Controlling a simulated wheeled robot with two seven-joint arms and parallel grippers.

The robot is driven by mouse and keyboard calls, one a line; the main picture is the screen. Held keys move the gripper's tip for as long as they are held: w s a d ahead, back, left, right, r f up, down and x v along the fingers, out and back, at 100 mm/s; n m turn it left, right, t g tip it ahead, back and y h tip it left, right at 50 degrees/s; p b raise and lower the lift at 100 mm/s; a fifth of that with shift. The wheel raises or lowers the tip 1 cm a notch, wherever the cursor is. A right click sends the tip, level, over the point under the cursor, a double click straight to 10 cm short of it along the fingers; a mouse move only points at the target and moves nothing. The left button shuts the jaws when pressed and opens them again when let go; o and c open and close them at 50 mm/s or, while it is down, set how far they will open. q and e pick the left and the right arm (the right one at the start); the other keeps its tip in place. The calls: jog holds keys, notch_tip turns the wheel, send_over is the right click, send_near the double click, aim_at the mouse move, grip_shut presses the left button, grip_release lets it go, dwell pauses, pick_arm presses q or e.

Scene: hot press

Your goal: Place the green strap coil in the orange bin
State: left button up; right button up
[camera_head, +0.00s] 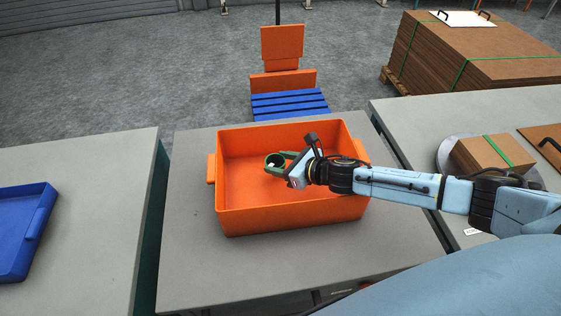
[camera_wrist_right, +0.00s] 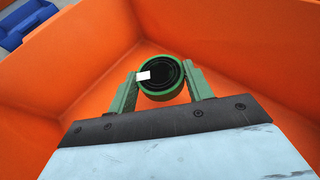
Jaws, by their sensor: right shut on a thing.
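The green strap coil (camera_head: 275,161) is a small ring with a dark inside. It also shows in the right wrist view (camera_wrist_right: 162,78), with a white label on it. My right gripper (camera_head: 284,163) is shut on the coil, one green finger on each side of it. It holds the coil over the inside of the orange bin (camera_head: 290,221). The bin's orange walls and floor surround the coil in the right wrist view. How high the coil is above the bin floor is hard to tell. My left gripper is not in view.
The bin stands on a grey table (camera_head: 190,270). A blue tray (camera_head: 22,232) lies on the left table. On the right table is a strapped cardboard stack (camera_head: 492,153). A blue and orange stand (camera_head: 290,104) is behind the bin. Bare table lies around the bin.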

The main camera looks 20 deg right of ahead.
jog(key=o, duration=1)
jog(key=shift+c, duration=0.2)
jog(key=shift+r+p, duration=0.4)
jog(key=shift+r, duration=0.15)
jog(key=v, duration=1.2)
jog(key=shift+r, duration=0.1)
